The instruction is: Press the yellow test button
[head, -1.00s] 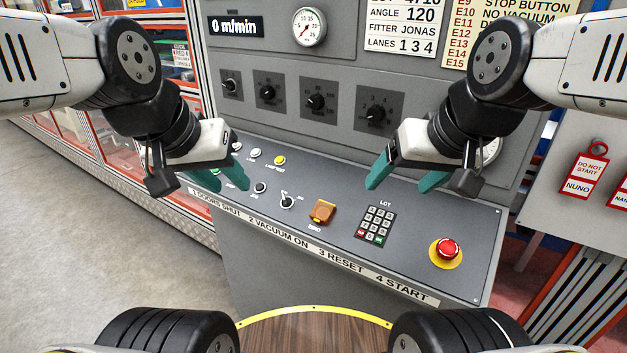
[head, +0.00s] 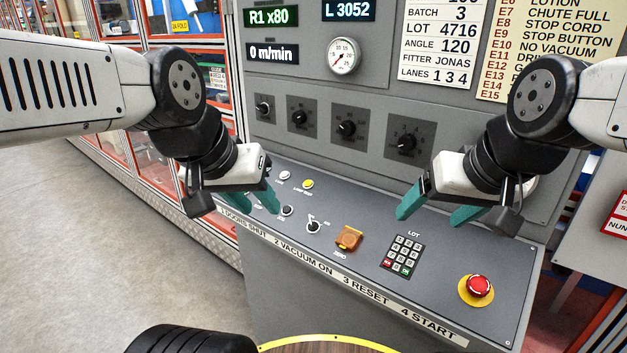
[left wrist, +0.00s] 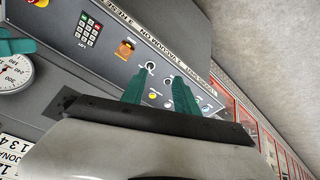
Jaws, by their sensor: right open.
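The yellow test button (head: 308,184) is a small round cap near the back edge of the sloping grey console (head: 440,262), with a lamp test label by it. A white button sits to its left. The yellow button (left wrist: 153,96) also shows between the fingers in the left wrist view. My left gripper (head: 257,220) is open and empty, its teal fingers over the console's left part, left of and nearer than the yellow button; it shows in the left wrist view (left wrist: 157,85). My right gripper (head: 428,220) is open and empty above the keypad area.
An upright panel with dark knobs (head: 346,128) and a gauge (head: 344,56) rises behind. Open floor lies left.

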